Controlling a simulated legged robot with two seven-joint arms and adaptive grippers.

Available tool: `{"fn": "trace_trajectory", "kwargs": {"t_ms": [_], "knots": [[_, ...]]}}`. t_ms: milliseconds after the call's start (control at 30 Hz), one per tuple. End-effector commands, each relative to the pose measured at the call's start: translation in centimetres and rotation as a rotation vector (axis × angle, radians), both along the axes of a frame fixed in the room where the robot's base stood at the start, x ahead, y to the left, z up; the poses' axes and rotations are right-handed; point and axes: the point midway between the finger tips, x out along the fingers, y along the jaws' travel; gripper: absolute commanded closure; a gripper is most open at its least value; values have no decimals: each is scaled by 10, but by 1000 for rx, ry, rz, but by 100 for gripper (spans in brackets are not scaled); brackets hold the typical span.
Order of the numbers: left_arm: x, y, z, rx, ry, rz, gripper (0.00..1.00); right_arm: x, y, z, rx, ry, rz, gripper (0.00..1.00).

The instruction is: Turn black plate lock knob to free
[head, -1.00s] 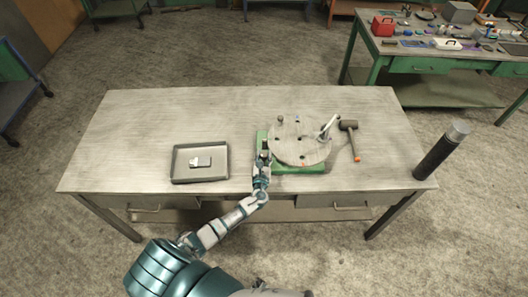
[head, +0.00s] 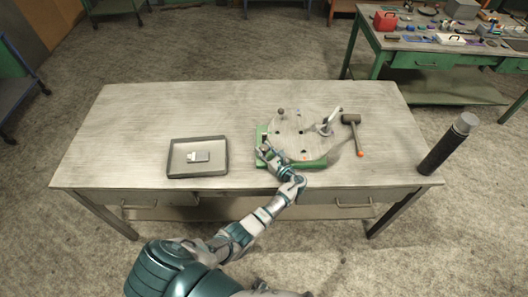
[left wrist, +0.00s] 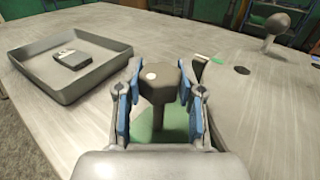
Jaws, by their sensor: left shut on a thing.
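The black plate lock knob (left wrist: 160,78) is a dark faceted head with a white dot, on a stem above the green base (left wrist: 173,127) in the left wrist view. My left gripper (left wrist: 158,95) is shut on it, a blue-padded finger on each side. The plate sits over the green base (head: 318,163). The right gripper is not in view.
A ball-topped knob (head: 281,111) and a light lever (head: 332,119) stand on the plate. A mallet (head: 352,119) lies to its right. A grey tray (head: 172,158) holding a small metal block (head: 198,157) is at left. The table's back left is clear.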

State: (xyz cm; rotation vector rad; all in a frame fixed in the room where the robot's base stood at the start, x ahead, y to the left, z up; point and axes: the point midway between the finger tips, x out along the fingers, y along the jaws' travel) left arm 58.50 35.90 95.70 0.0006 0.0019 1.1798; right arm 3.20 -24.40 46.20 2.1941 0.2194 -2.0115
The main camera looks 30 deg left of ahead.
Motion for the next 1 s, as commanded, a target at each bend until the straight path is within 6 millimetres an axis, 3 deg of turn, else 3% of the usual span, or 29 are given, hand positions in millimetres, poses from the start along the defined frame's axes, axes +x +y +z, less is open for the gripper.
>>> {"fn": "trace_trajectory", "kwargs": {"t_ms": [600,633,700,1000], "knots": [[1,0,2,0,-4,37,97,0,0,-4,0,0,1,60],[1,0,2,0,-4,36,55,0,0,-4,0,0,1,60],[1,0,2,1,-4,37,38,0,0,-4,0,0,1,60],[0,-1,1,0,-2,38,36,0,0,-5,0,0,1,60]]}}
